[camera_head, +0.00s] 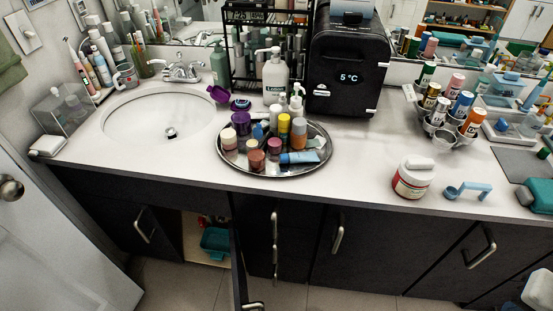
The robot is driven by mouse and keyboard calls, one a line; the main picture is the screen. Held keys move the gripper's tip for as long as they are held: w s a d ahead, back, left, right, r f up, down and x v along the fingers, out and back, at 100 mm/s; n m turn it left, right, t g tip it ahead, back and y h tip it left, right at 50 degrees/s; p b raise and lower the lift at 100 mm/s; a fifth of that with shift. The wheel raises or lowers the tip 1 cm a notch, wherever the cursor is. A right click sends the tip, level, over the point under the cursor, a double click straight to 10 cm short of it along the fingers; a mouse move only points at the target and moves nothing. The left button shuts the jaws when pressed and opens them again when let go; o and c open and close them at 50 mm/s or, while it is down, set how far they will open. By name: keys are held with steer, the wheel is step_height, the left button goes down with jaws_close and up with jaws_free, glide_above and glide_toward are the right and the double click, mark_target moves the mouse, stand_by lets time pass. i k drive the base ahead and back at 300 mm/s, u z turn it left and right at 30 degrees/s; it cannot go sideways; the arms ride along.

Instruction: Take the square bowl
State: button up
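A teal, box-like open container (215,243) sits inside the open cabinet under the counter, left of centre; it is the thing that looks most like the square bowl. Its right side is close to the open cabinet door (238,262), seen nearly edge-on. Small red items show behind it at the back of the cabinet, too small to make out. My gripper is not recognisable in this view.
Above it, a round metal tray (231,167) crowded with bottles and jars sits near the counter edge, right of the sink (150,125). A white jar (412,178) stands farther right. A white door (60,245) fills the lower left; tiled floor shows below.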

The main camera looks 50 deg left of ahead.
mark_target(215, 241)
steer(key=u, duration=0.05)
steer(key=k, duration=1.95)
steer(key=u, duration=1.55)
steer(key=i, duration=1)
